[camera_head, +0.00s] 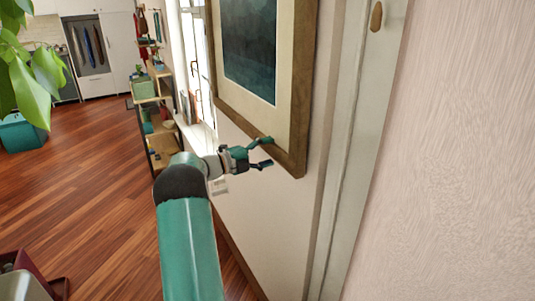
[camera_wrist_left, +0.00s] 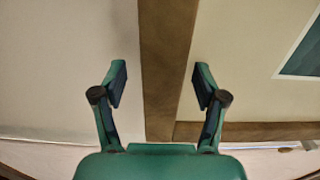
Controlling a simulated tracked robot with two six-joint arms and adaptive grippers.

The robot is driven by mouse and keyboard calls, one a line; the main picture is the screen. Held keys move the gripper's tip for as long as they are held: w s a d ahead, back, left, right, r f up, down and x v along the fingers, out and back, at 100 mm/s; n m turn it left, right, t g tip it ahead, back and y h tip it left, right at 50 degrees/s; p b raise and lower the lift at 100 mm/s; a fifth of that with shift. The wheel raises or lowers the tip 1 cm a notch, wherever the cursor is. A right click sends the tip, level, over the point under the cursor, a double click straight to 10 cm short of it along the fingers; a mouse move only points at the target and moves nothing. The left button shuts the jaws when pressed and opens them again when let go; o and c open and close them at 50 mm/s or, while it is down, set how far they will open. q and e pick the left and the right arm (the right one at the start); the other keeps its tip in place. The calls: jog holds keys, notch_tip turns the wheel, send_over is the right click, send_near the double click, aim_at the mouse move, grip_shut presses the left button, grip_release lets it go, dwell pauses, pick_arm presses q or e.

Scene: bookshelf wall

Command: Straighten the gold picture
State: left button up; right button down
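The gold picture (camera_head: 304,85) hangs on the wall, with a brown-gold wooden frame, a cream mat and a dark teal image. Its top is cut off in the head view, and I cannot tell how far it tilts. My left gripper (camera_head: 267,151) is open near the frame's lower corner. In the left wrist view, the open fingers of my left gripper (camera_wrist_left: 161,84) stand on either side of the frame's upright side bar (camera_wrist_left: 167,55). The bottom bar runs off to the right there. I cannot tell whether the fingers touch the frame. My right gripper is not in view.
A white door frame (camera_head: 350,150) with a brown knob stands right of the picture. A shelf unit (camera_head: 148,88) stands beyond my left arm. A leafy plant (camera_head: 30,85) hangs at the left edge. The wooden floor (camera_head: 100,190) is largely clear.

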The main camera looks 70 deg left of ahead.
pick_arm(q)
jog(key=shift+r, duration=0.1)
jog(key=s+d, duration=0.1)
jog(key=s, duration=1.1)
jog(key=shift+d, duration=0.3)
jog(key=shift+w, duration=0.1)
